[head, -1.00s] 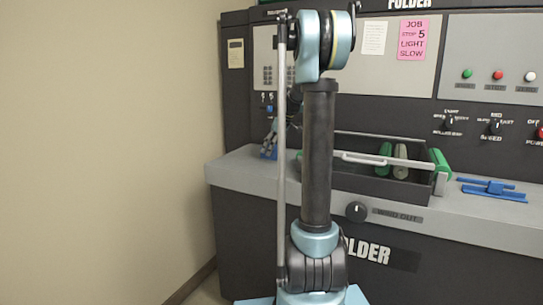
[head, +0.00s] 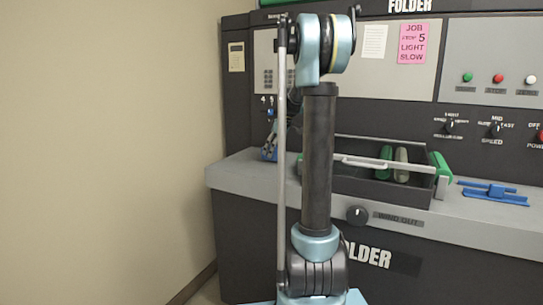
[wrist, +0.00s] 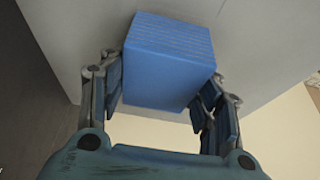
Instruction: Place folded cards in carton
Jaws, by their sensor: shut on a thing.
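In the wrist view, a blue block with fine lines along its top, which looks like a stack of folded cards (wrist: 168,45), sits between the fingers of my gripper (wrist: 162,92). The gripper is shut on it, with one finger at each side. Behind the block is a pale grey surface. In the head view, my gripper is mostly hidden behind my own arm, at the left end of the folder machine (head: 450,215). A small blue patch (head: 270,148) shows there, too small to tell whether it is cards or finger. I cannot make out a carton in either view.
A dark roller tray with a light handle bar (head: 375,162) and green rollers stands on the grey ledge. A blue fixture (head: 493,192) lies right of it. A knob (head: 357,214) sticks out of the front. A beige wall (head: 100,130) is close on the left.

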